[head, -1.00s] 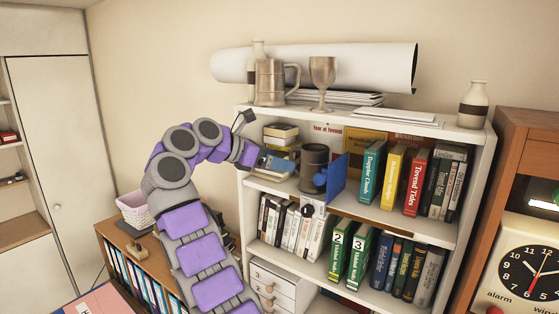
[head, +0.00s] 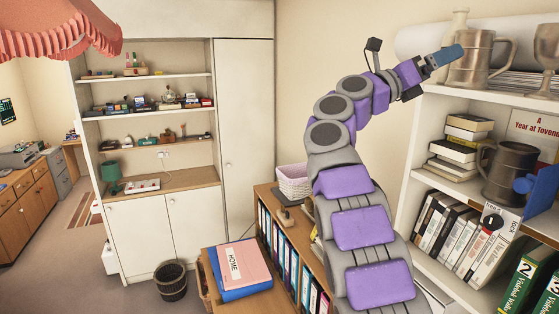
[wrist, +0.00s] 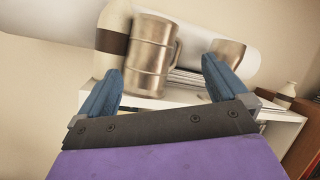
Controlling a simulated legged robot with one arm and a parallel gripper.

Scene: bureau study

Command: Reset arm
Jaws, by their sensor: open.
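My purple and grey arm rises through the middle of the head view and bends right. My gripper (head: 447,57) is at the height of the bookshelf's top, just left of the metal tankard (head: 474,62). In the wrist view its blue fingers (wrist: 163,85) are spread apart with nothing between them. The tankard (wrist: 149,55) and a cream bottle with a brown band (wrist: 113,40) stand beyond the fingers. I cannot tell whether a finger touches the tankard.
The white bookshelf (head: 408,160) at right holds books, a dark tankard (head: 510,172) and a blue panel (head: 543,190). A low wooden bookcase with binders (head: 262,215), a pink basket (head: 293,184) and a waste bin (head: 171,280) stand left of my arm. Open floor lies far left.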

